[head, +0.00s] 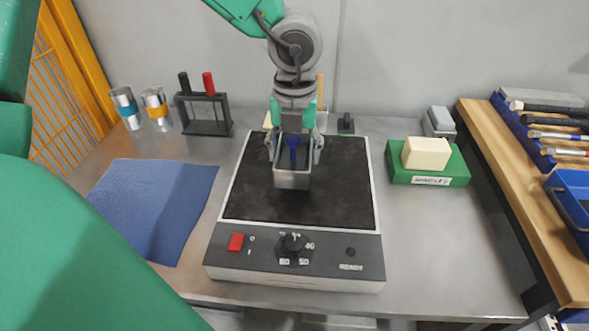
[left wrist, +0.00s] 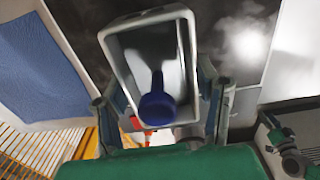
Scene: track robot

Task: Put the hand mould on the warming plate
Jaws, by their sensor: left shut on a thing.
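The hand mould (head: 291,180) is a grey, open-topped rectangular metal box with a blue handle-like part inside. It also shows in the left wrist view (left wrist: 112,50), with the round blue end close to the gripper. My left gripper (head: 294,150) points down with its fingers shut on the mould's sides; the fingers show on both sides in the left wrist view (left wrist: 160,100). The warming plate (head: 340,205) has a black top, a pale rim and a grey control front. The mould is over the middle of the black top; whether it touches cannot be told. My right gripper is out of view.
A blue cloth (head: 155,200) lies left of the plate. A black rack (head: 205,128) and two metal cans (head: 155,105) stand behind it. A green box (head: 455,170) with a cream block (head: 426,153) is at the right. A wooden shelf (head: 505,165) holds tools.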

